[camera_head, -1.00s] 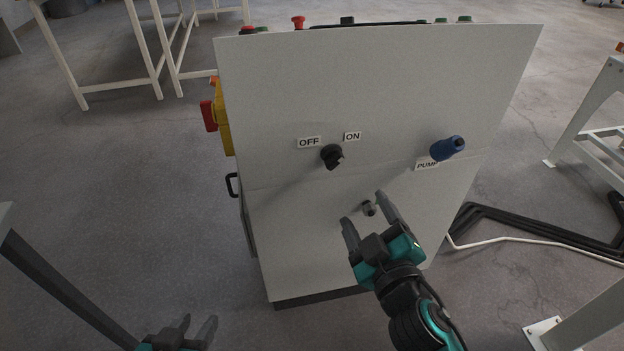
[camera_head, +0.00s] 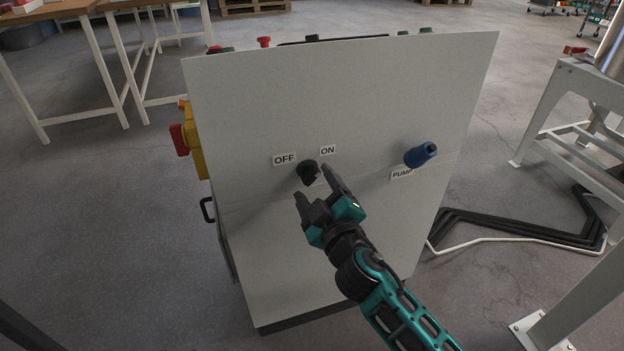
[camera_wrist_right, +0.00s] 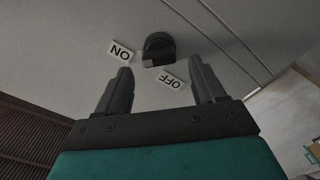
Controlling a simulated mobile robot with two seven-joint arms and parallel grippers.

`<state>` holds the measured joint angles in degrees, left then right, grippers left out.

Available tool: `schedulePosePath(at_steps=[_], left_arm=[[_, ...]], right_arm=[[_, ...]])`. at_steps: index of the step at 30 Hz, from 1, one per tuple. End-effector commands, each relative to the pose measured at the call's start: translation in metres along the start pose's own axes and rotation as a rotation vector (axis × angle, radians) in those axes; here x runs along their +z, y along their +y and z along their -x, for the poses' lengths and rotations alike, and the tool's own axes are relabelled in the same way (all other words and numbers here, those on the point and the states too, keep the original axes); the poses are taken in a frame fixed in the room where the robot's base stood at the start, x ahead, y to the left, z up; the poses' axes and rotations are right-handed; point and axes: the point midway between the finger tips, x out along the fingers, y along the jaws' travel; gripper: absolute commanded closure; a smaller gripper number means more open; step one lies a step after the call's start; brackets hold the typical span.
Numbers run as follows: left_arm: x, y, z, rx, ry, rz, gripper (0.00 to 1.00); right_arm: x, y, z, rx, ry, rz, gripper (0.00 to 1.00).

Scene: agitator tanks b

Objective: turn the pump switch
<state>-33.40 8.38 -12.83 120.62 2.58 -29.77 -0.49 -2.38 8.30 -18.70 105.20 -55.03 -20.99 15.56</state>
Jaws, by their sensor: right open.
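The pump switch (camera_head: 308,172) is a black rotary knob on the grey cabinet's front panel (camera_head: 400,90). An OFF label (camera_head: 284,159) is at its upper left and an ON label (camera_head: 328,150) at its upper right. My right gripper (camera_head: 314,185) is open, its fingertips just below and in front of the knob. In the right wrist view the knob (camera_wrist_right: 159,48) lies beyond and between the two open fingers (camera_wrist_right: 160,85), with nothing held. Whether a fingertip touches the knob cannot be told. My left gripper is out of view.
A blue connector (camera_head: 421,155) sticks out to the right, above the PUMP label (camera_head: 402,174). A red and yellow switch (camera_head: 190,140) and a black handle (camera_head: 207,209) are on the cabinet's left side. Black and white cables (camera_head: 520,228) lie on the floor at right.

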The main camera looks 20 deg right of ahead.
Motion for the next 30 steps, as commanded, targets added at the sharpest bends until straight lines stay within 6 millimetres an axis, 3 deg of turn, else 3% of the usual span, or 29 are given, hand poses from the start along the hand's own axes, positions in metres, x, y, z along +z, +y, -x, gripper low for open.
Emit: schedulePosePath(at_steps=[7,18,30], left_arm=[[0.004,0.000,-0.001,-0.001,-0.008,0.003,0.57],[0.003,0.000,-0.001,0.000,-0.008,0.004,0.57],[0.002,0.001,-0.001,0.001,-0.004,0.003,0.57]], right_arm=[[0.000,0.000,-0.025,0.000,0.000,0.001,0.31],[0.000,0.000,-0.028,0.000,-0.001,0.000,0.32],[0.000,0.000,-0.028,0.000,-0.001,0.000,0.70]])
